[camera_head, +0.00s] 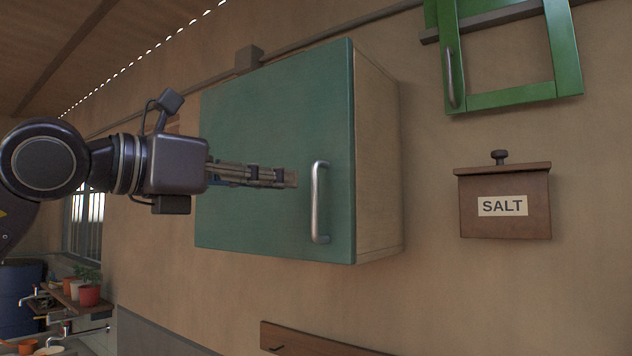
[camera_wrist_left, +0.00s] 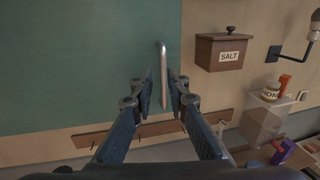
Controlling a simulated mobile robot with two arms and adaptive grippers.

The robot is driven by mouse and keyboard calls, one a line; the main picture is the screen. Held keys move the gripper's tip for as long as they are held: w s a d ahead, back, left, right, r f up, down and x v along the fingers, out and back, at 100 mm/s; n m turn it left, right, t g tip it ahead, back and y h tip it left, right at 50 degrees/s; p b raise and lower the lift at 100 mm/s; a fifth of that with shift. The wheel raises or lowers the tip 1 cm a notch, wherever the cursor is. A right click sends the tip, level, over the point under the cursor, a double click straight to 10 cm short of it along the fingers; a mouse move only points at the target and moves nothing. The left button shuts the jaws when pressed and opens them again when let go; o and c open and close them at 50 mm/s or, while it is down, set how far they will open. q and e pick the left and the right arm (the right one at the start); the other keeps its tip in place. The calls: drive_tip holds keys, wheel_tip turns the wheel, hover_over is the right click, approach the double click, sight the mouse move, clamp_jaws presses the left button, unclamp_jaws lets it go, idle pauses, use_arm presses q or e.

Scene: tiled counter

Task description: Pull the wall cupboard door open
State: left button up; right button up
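The wall cupboard has a teal door (camera_head: 265,130) that sits flush against its pale wooden body (camera_head: 378,160); the door is shut. A vertical silver bar handle (camera_head: 316,205) is near the door's right edge. My left gripper (camera_head: 292,179) points right in front of the door, its tips just left of the handle in the head view. In the left wrist view its two fingers are apart and empty (camera_wrist_left: 160,92), with the handle (camera_wrist_left: 163,65) showing between their tips. No grip on the handle shows. My right gripper is in neither view.
A brown salt box (camera_head: 505,215) hangs right of the cupboard. A green frame door (camera_head: 518,98) with its own handle is above it. A wooden hook rail (camera_head: 310,343) runs below. The wall between cupboard and salt box is bare.

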sight(312, 180)
use_arm(q)
drive_tip(key=p+x, duration=0.1)
drive_tip(key=x, duration=0.1)
drive_tip(key=p+x, duration=0.1)
drive_tip(key=x, duration=0.1)
drive_tip(key=p+x, duration=0.1)
drive_tip(key=x, duration=0.1)
drive_tip(key=shift+d+r+p, duration=0.25)
drive_tip(key=shift+d+p, duration=0.15)
drive_tip(key=shift+d, duration=0.1)
drive_tip(key=shift+w+d+f, duration=0.1)
drive_tip(key=shift+w+d, duration=0.1)
drive_tip(key=shift+w, duration=0.15)
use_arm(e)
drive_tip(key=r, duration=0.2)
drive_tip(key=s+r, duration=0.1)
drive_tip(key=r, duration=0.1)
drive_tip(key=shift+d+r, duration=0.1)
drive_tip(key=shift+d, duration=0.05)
use_arm(q)
drive_tip(key=shift+s, duration=0.15)
drive_tip(key=shift+c, duration=0.3)
clamp_jaws()
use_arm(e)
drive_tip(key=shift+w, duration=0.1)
use_arm(q)
drive_tip(key=shift+a, duration=0.1)
